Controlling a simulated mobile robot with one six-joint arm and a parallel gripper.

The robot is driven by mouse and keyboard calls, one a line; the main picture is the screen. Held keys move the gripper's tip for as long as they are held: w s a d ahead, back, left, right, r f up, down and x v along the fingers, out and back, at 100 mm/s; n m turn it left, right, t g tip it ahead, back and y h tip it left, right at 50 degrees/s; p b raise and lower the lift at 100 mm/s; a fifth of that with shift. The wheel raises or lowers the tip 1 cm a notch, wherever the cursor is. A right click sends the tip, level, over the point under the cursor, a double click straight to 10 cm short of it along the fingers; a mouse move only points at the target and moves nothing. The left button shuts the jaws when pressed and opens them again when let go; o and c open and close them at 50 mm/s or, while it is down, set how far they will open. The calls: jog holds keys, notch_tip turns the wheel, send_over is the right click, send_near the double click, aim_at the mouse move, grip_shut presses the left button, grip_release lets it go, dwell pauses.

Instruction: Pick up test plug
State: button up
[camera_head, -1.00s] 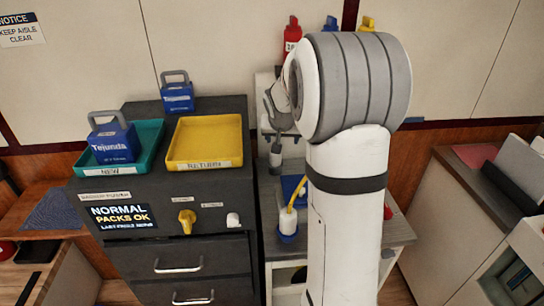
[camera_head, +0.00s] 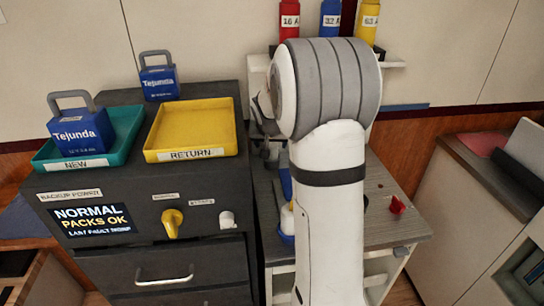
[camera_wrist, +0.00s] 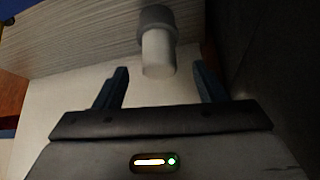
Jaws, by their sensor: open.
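In the wrist view my gripper (camera_wrist: 161,78) is open, with a dark finger on each side. A pale cylinder with a grey collar (camera_wrist: 158,52) shows between and just beyond the fingertips, not gripped. I cannot tell for certain that it is the test plug. In the head view a small white piece (camera_head: 287,220) stands in a blue base (camera_head: 285,239) on the grey bench (camera_head: 385,228), partly hidden by my arm. It may be the plug. My gripper is mostly hidden behind my arm there.
Left of the bench stands a dark cabinet (camera_head: 110,190) with a yellow knob (camera_head: 172,222), a teal tray (camera_head: 120,140) and a yellow tray (camera_head: 192,130). Red (camera_head: 289,20), blue (camera_head: 330,18) and yellow (camera_head: 369,20) pieces stand behind. A red piece (camera_head: 397,204) lies on the bench's right.

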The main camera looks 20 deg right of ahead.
aim_at(271, 146)
jog(key=x, duration=0.6)
jog(key=shift+d+p, duration=0.1)
jog(key=shift+p, duration=0.25)
jog(key=shift+c, duration=0.3)
jog(key=c, duration=1.1)
jog(key=shift+r, duration=0.15)
